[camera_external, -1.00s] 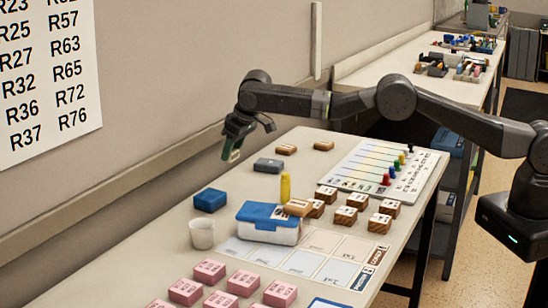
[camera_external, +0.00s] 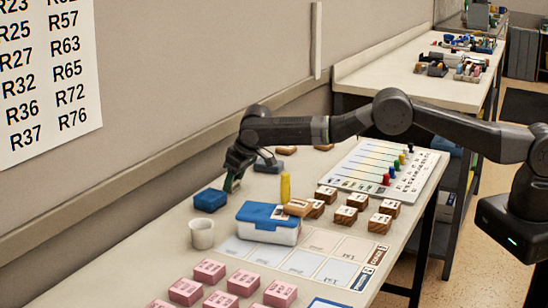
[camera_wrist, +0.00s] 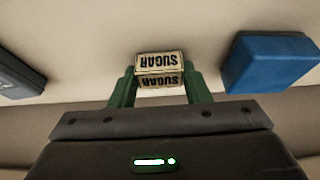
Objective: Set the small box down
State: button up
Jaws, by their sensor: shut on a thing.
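The small box (camera_wrist: 160,60) is pale with dark "SUGAR" lettering, which shows upside down in the wrist view. My gripper (camera_wrist: 161,74) is shut on it, with a green finger on each side. In the external view my gripper (camera_external: 232,184) points down, low over the far-left part of the table (camera_external: 165,240), between the blue box (camera_external: 210,201) and the dark grey box (camera_external: 268,166). The small box is mostly hidden there by the fingers. I cannot tell whether it touches the table.
The blue box is close, on the right in the wrist view (camera_wrist: 270,63); the dark grey box (camera_wrist: 18,76) is at the left. A yellow peg (camera_external: 285,186), a blue-lidded container (camera_external: 268,224) and a white cup (camera_external: 202,234) stand nearby. The wall runs along the table's back.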

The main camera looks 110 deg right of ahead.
jog(key=shift+f, duration=0.25)
jog(key=o, duration=1)
jog(key=shift+r, duration=0.1)
jog(key=b+v, duration=0.2)
jog(key=v, duration=1)
jog(key=shift+r, duration=0.15)
